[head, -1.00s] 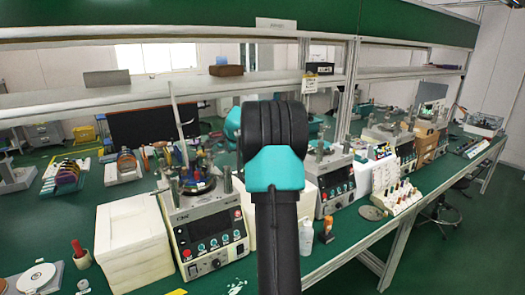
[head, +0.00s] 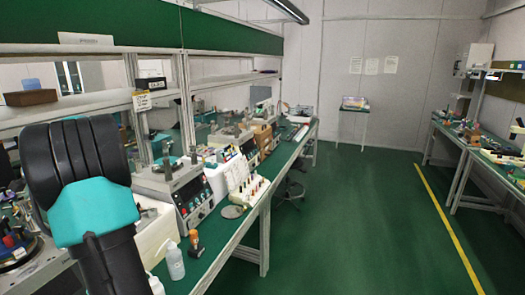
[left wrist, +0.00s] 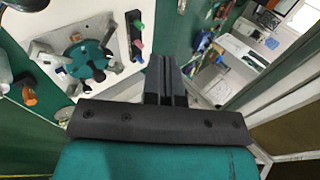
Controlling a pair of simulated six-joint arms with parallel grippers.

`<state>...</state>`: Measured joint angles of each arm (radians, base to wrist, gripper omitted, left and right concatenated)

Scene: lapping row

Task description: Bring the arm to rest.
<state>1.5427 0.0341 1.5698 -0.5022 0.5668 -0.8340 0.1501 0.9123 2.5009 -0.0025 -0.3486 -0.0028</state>
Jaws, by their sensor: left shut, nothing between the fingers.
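My left arm (head: 85,190), black with a teal section, rises at the left of the head view; its gripper is hidden there. In the left wrist view my left gripper (left wrist: 166,66) shows as two dark fingers pressed together, with nothing between them. The fingers point out over the bench area, right of a lapping machine with a teal disc (left wrist: 88,62); I see no contact with anything. My right gripper is in neither view.
The green bench runs away with a lapping machine (head: 190,195), a white rack of small pieces (head: 246,188), a clear bottle (head: 175,262) and an orange-topped item (head: 195,245). A shelf (head: 160,98) spans above. The green floor (head: 360,220) at right is open.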

